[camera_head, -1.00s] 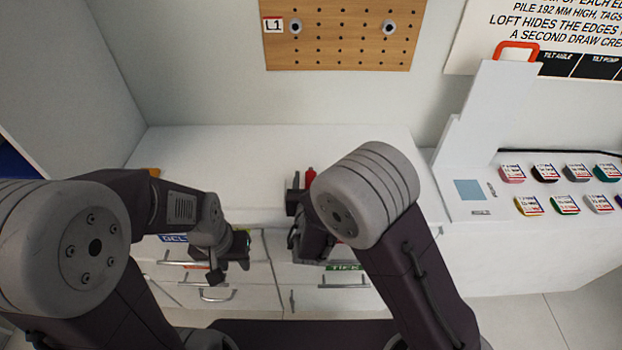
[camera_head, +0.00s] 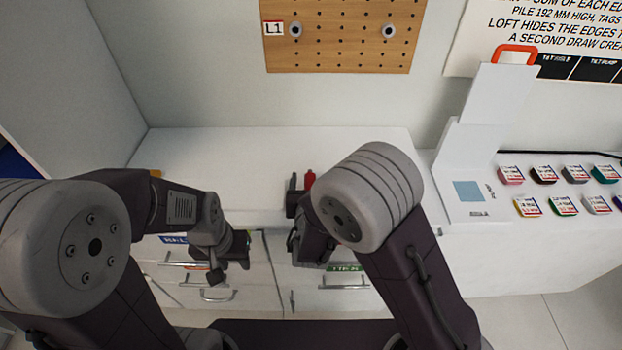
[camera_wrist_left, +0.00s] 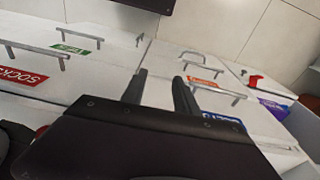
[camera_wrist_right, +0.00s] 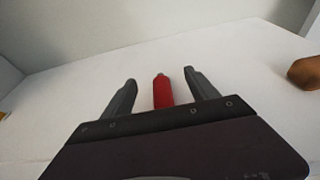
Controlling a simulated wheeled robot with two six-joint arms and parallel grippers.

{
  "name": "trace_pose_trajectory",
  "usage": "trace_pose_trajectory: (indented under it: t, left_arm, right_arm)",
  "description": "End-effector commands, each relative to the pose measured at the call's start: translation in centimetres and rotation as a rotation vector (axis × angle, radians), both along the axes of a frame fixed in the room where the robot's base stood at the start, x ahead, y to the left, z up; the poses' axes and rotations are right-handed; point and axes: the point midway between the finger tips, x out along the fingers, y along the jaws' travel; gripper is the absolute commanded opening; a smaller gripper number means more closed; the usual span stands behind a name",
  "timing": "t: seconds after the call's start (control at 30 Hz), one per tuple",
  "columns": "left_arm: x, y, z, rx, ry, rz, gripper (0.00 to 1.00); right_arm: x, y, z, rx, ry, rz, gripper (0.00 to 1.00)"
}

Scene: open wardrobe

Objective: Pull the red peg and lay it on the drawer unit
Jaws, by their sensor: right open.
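The red peg (camera_head: 309,180) is over the top of the white drawer unit (camera_head: 230,160), near its front edge. In the right wrist view the red peg (camera_wrist_right: 163,92) has a grey tip and points away from me, with a gap to each finger. My right gripper (camera_head: 302,184) is open around it; its fingers (camera_wrist_right: 158,76) show on both sides. I cannot tell whether the peg touches the surface. My left gripper (camera_head: 232,262) is open and empty in front of the drawers; it also shows in the left wrist view (camera_wrist_left: 160,74).
A wooden pegboard (camera_head: 340,45) tagged L1 hangs on the back wall. A white counter (camera_head: 480,255) with several coloured, labelled pieces stands at the right. A brown object (camera_wrist_right: 306,72) lies at the right in the right wrist view. Drawer handles (camera_head: 345,286) stick out in front.

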Motion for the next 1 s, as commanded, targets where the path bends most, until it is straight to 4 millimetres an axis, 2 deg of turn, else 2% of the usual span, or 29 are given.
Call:
trace_pose_trajectory:
  t: [0.03, 0.5, 1.0]
  left_arm:
    - [0.0, 0.0, 0.6, 0.000, 0.000, 0.000, 0.36]
    - [0.0, 0.0, 3.3, 0.000, 0.000, 0.000, 0.36]
    - [0.0, 0.0, 3.3, 0.000, 0.000, 0.000, 0.36]
  right_arm:
    - [-0.3, 0.0, 0.8, 0.001, -0.001, 0.001, 0.68]
    - [-2.6, 0.0, 4.6, 0.000, -0.001, 0.001, 0.68]
    - [-3.0, 0.0, 4.8, 0.000, 0.000, 0.000, 0.68]
